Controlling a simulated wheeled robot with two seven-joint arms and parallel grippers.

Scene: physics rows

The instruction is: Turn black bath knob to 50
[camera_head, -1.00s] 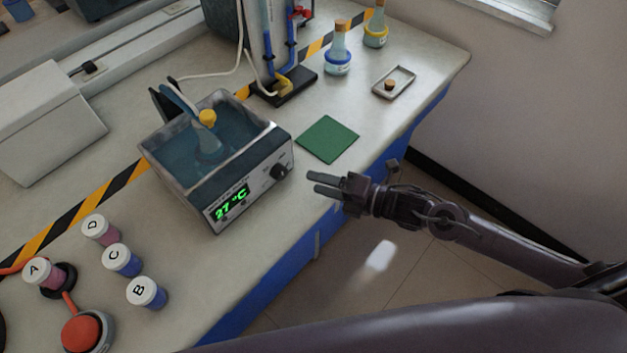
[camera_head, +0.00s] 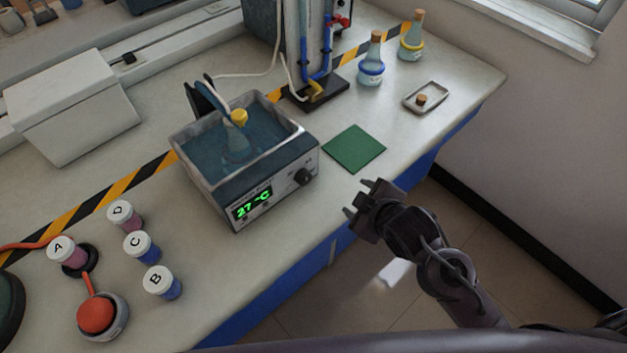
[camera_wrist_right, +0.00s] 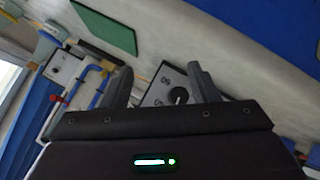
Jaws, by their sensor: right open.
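The water bath (camera_head: 245,165) stands on the bench with a flask in its water. Its green display (camera_head: 252,205) reads 27 °C. The black knob (camera_head: 303,176) is on the right part of its front panel. My right gripper (camera_head: 357,197) is open and empty, right of the knob and apart from it, near the bench's front edge. In the right wrist view the black knob (camera_wrist_right: 179,96) shows between the two open fingers (camera_wrist_right: 160,88), beyond their tips. The knob's exact setting is too small to read. My left gripper is not in view.
A green mat (camera_head: 354,149) lies right of the bath. Lettered jars (camera_head: 142,247) and a red button (camera_head: 97,316) are at the front left. Flasks (camera_head: 370,70) and a small tray (camera_head: 425,97) stand at the back right. A stand with blue tubing (camera_head: 318,85) is behind the bath.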

